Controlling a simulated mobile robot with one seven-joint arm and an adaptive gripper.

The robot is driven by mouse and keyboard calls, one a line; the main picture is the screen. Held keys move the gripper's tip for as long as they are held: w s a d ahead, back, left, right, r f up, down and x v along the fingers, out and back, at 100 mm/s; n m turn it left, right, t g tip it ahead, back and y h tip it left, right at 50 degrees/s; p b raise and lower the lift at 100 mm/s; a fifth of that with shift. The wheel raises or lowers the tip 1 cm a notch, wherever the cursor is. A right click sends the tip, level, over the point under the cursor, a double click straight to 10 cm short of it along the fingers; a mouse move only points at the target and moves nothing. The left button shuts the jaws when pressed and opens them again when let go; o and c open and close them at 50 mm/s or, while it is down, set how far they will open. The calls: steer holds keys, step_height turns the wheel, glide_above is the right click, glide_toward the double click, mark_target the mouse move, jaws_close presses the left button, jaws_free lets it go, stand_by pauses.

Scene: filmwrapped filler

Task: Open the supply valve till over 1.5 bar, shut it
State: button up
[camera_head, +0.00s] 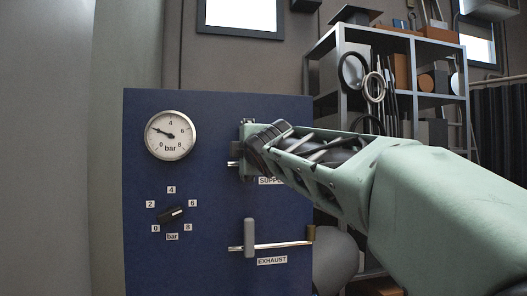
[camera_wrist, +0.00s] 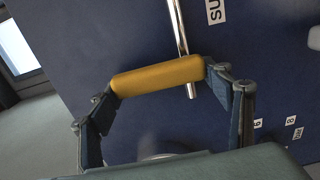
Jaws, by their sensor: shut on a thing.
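The supply valve's yellow handle (camera_wrist: 157,76) lies between my gripper's fingers in the wrist view, crosswise to its metal pipe (camera_wrist: 180,35). My gripper (camera_wrist: 162,80) is shut on this handle, with a finger at each end. In the head view my gripper (camera_head: 246,152) is at the supply valve and hides most of it; the SUPPLY label (camera_head: 268,181) is partly covered. The round gauge (camera_head: 170,135) has its needle pointing up and left, at roughly 2 bar, where the numeral is not readable.
The blue panel (camera_head: 205,190) also bears a black regulator knob (camera_head: 171,214) with a 0 to 8 scale. Below is the exhaust valve's grey handle (camera_head: 249,238), standing upright across its pipe, above the EXHAUST label (camera_head: 272,260). A loaded shelf (camera_head: 390,40) stands behind, right.

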steer(key=shift+r, duration=0.2)
steer(key=o, duration=1.7)
steer(key=shift+f, duration=0.15)
